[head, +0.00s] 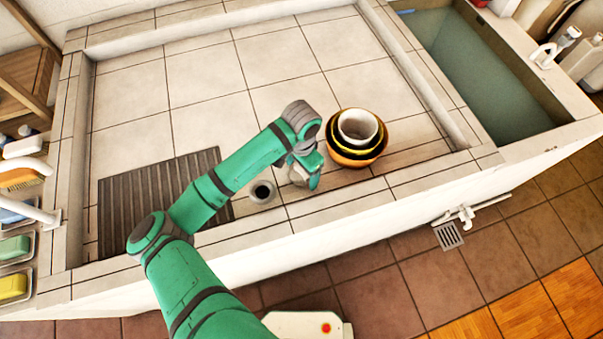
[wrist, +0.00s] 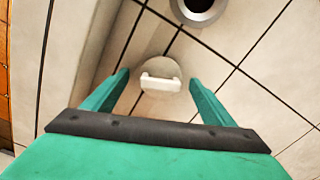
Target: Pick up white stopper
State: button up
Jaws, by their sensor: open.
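The white stopper (wrist: 161,82) lies on the tiled basin floor in the wrist view. It is a pale round disc with a raised white bar handle. My gripper (wrist: 159,76) is open, with one green finger on each side of the stopper in the picture. The fingers do not visibly touch it, and how high they are above it is hard to tell. In the head view, my gripper (head: 307,181) points down near the basin's front wall. It largely hides the stopper there.
An open drain hole (head: 262,191) lies just left of my gripper. Nested bowls (head: 355,157) stand close on its right. A ribbed grey mat (head: 158,190) lies at the left. The basin's front wall (head: 350,204) is close by. The back of the basin is clear.

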jog(key=shift+f, duration=0.35)
jog(key=shift+c, duration=0.3)
jog(key=c, duration=1.1)
